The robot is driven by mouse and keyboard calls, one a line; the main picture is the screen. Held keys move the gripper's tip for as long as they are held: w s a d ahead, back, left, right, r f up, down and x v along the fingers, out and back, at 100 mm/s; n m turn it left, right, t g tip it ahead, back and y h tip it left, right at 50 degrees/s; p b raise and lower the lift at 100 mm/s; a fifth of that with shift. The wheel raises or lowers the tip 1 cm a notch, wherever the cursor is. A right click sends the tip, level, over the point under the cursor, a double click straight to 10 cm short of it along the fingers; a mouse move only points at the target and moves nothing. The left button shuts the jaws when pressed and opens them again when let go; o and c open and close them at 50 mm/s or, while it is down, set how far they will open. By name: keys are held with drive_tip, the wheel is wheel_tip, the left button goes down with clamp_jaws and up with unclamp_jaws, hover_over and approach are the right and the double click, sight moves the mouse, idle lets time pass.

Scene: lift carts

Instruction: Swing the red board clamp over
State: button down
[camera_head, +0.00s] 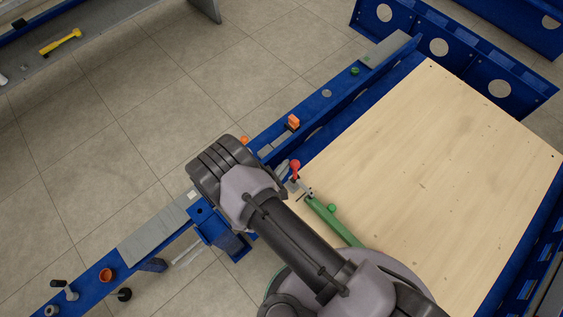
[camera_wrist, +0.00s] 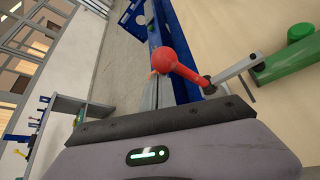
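The red board clamp has a red ball-ended handle (camera_wrist: 170,52) that shows in the wrist view, joined to a metal pivot and a grey arm. In the head view its red knob (camera_head: 295,164) stands at the left edge of the pale wooden board (camera_head: 430,160). My gripper (camera_wrist: 160,125) fills the bottom of the wrist view as a dark bar over a grey body. The clamp handle lies just beyond this bar; I cannot tell whether they touch. The finger opening does not show clearly. In the head view my wrist hides most of the gripper.
A green bar (camera_head: 333,222) lies along the board beside the clamp. A blue rail (camera_head: 310,115) runs along the board's left side, bearing an orange block (camera_head: 293,122) and a green knob (camera_head: 355,71). Tiled floor at the left is clear. A bench with a yellow tool (camera_head: 60,42) stands beyond.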

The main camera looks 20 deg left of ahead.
drive_tip(key=shift+s+d+r, duration=0.1)
drive_tip(key=shift+s+d, duration=0.05)
drive_tip(key=shift+d, duration=0.45)
idle(0.3)
